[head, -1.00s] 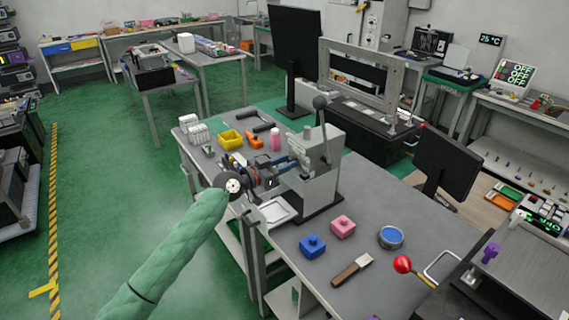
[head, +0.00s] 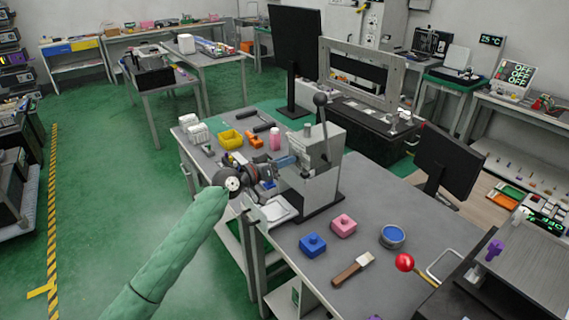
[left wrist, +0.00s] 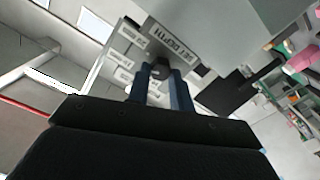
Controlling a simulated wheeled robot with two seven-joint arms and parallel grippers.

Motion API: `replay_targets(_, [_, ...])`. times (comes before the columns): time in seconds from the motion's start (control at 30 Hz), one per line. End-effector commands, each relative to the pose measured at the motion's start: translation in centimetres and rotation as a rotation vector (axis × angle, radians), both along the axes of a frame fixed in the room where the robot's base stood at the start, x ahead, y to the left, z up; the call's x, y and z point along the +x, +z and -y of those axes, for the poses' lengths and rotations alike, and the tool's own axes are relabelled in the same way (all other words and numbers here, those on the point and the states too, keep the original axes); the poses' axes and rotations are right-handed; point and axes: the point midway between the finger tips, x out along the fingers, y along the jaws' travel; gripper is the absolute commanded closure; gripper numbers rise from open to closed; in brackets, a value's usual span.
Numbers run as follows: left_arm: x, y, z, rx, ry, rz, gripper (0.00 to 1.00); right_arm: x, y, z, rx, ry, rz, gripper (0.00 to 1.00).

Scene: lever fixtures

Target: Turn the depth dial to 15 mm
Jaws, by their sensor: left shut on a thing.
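The grey lever press (head: 322,180) stands on the table's near left edge, with an upright lever and dark ball knob (head: 320,100). My left gripper (head: 287,161) reaches its left side from the left. In the left wrist view my two blue-grey fingers (left wrist: 163,92) are shut on a small dark dial knob (left wrist: 161,70) on the press face. A "SET DEPTH" label (left wrist: 172,40) and several white scale labels (left wrist: 124,75) sit around it. Their numbers are too small to read, and the fingers hide part of the dial. My right gripper is not in view.
On the table are a blue block (head: 312,245), a pink block (head: 343,225), a blue-filled round tin (head: 392,236) and a brush (head: 353,268). A yellow bin (head: 230,138) and a pink bottle (head: 275,141) stand behind the gripper. A red ball knob (head: 404,262) is at right.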

Motion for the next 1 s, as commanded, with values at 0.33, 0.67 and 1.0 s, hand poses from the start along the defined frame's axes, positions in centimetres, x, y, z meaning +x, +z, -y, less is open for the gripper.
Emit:
replay_targets(0.33, [0.1, 0.0, -0.1, -0.143, 0.001, -0.196, 1.0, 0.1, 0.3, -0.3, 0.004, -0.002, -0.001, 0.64])
replay_targets(0.67, [0.1, -0.1, -0.1, -0.205, 0.001, -0.282, 1.0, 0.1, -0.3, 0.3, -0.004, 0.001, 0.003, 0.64])
replay_targets(1.0, [0.2, -0.1, -0.2, -0.213, 0.001, -0.293, 1.0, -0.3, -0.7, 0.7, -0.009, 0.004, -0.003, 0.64])
